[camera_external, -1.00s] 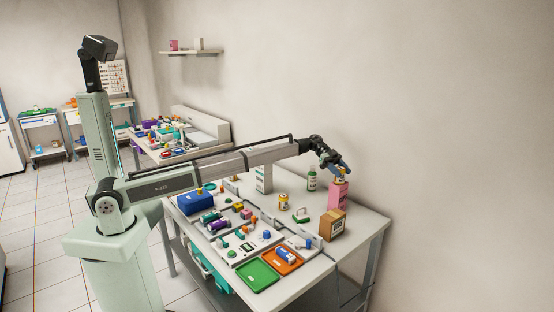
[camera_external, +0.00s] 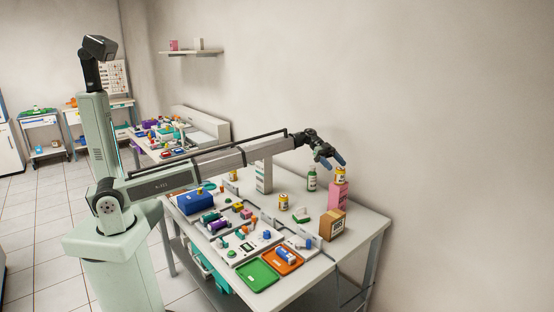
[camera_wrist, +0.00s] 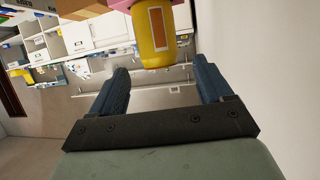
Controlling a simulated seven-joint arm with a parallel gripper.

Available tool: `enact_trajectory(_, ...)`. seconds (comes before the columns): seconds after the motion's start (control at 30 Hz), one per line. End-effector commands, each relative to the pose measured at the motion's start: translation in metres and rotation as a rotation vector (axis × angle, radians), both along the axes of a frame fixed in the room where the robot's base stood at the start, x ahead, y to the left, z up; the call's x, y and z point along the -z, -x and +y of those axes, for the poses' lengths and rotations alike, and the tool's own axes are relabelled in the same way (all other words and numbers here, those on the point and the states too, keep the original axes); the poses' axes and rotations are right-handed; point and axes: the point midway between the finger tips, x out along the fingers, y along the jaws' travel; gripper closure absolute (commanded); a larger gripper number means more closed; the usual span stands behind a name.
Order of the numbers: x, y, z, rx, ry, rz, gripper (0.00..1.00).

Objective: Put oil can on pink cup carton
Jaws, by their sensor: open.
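The pink cup carton (camera_external: 338,196) stands upright at the back right of the table, near the wall. A small yellow can with a pale label (camera_external: 341,174), which looks like the oil can, stands upright on top of the carton. In the wrist view the yellow can (camera_wrist: 152,38) is beyond the fingertips, touching a bit of the pink carton (camera_wrist: 120,4). My gripper (camera_external: 333,162) is open and empty, above and to the left of the can, clear of it. Its two blue fingers also show in the wrist view (camera_wrist: 162,80), with nothing between them.
A brown cardboard box (camera_external: 332,225) stands in front of the carton. Green (camera_external: 258,275) and orange (camera_external: 283,261) trays lie at the table's front.

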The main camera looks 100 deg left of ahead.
Motion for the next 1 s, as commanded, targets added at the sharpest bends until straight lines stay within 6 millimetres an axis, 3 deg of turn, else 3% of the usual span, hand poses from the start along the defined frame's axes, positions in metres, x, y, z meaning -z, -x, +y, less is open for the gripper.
enact_trajectory(0.2,-0.015,0.022,0.030,-0.003,-0.001,-0.001,0.21)
enact_trajectory(0.4,-0.024,0.035,0.047,-0.001,0.000,0.000,0.21)
enact_trajectory(1.0,-0.027,0.040,0.053,0.000,0.000,0.000,0.21)
